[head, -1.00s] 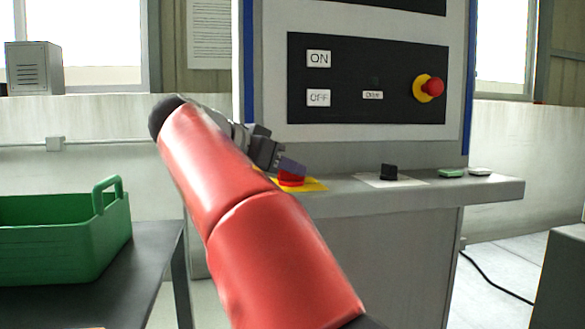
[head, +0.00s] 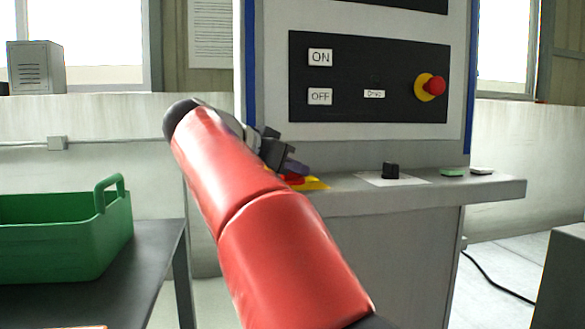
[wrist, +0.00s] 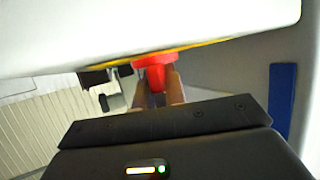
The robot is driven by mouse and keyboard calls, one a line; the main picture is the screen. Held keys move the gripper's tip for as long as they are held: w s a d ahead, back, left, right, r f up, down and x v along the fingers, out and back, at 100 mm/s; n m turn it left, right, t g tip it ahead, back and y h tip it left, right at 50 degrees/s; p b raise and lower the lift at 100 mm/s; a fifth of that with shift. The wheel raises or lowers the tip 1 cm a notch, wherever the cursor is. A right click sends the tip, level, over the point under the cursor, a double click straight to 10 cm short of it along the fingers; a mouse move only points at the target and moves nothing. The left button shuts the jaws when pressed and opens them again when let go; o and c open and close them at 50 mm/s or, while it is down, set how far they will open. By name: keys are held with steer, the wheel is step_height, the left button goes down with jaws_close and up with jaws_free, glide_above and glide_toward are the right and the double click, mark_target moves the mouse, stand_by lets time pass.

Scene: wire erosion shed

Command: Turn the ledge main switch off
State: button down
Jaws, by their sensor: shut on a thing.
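The ledge main switch is a red handle (head: 294,180) on a yellow plate (head: 316,184), at the left end of the grey ledge (head: 440,194). My gripper (head: 292,167) reaches it from above, and my red arm hides part of the switch and plate. In the wrist view the red handle (wrist: 155,68) sits between the two fingers of my gripper (wrist: 158,92), which are shut on it. The plate shows there only as a thin yellow strip, so the switch's marked position cannot be read.
Above is a panel (head: 375,115) with ON and OFF labels and a red emergency button (head: 437,86). A green crate (head: 70,245) stands on a dark table at left.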

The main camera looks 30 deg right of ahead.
steer(key=shift+f+n+t+b, duration=0.15)
steer(key=shift+n+t+b, duration=0.15)
steer(key=shift+t+b, duration=0.1)
steer(key=shift+s+d+n+t+y+b, duration=0.1)
steer(key=shift+n+t+y+b, duration=0.4)
steer(key=shift+n+t+b, duration=0.5)
steer(key=n+t+y+b, duration=0.1)
steer(key=n+t+y, duration=0.1)
steer(key=n+t, duration=0.1)
steer(key=shift+n+t+y+b, duration=0.3)
steer(key=shift+b, duration=0.1)
steer(key=n+t+y, duration=0.1)
steer(key=n+t+y+p, duration=0.1)
steer(key=n+y, duration=0.1)
steer(key=shift+r, duration=0.3)
steer(key=shift+n+t+y+p, duration=0.7)
steer(key=shift+n+y+p, duration=0.2)
steer(key=shift+n+y, duration=0.4)
steer(key=shift+f, duration=0.1)
steer(key=c, duration=1.5)
jaws_free()
steer(key=shift+o, duration=0.2)
